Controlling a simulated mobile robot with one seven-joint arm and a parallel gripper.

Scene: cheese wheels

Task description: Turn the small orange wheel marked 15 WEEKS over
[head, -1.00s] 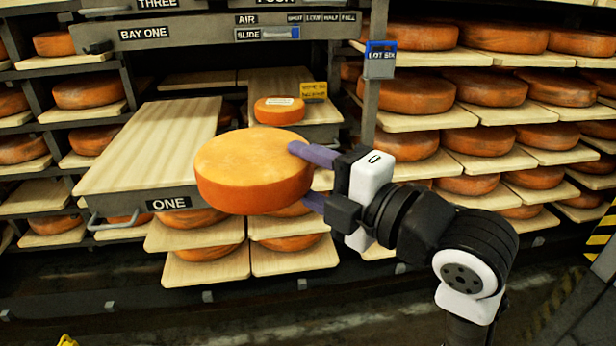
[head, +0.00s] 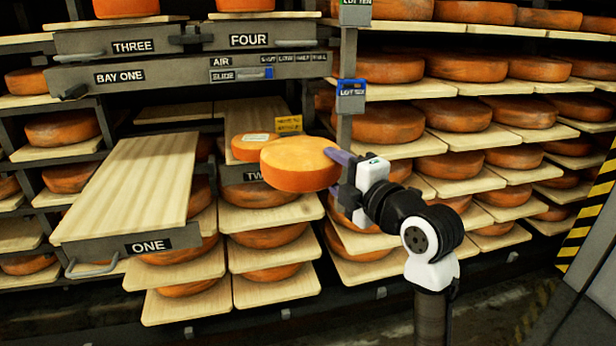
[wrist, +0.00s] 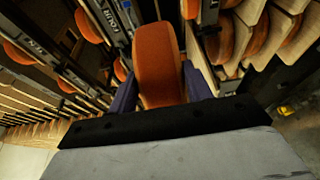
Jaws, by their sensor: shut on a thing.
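My gripper (head: 345,172) is shut on an orange wheel (head: 300,165), with purple fingers at its right edge. The wheel is in the air, roughly flat, its paler face up; no marking is readable on it. It fills the middle of the wrist view (wrist: 158,60) between the two fingers. Behind it, a second orange wheel (head: 243,148) with a white label sits on the slide marked TWO (head: 240,174). The held wheel hides its right part. The label is too small to read, so I cannot tell which wheel is marked 15 WEEKS.
The board on the slide marked ONE (head: 135,185) is pulled out and bare. A yellow sign (head: 289,125) stands behind the labelled wheel. A post with a blue lock-like tag (head: 351,97) stands near my gripper. Racks of wheels (head: 485,115) fill the right side.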

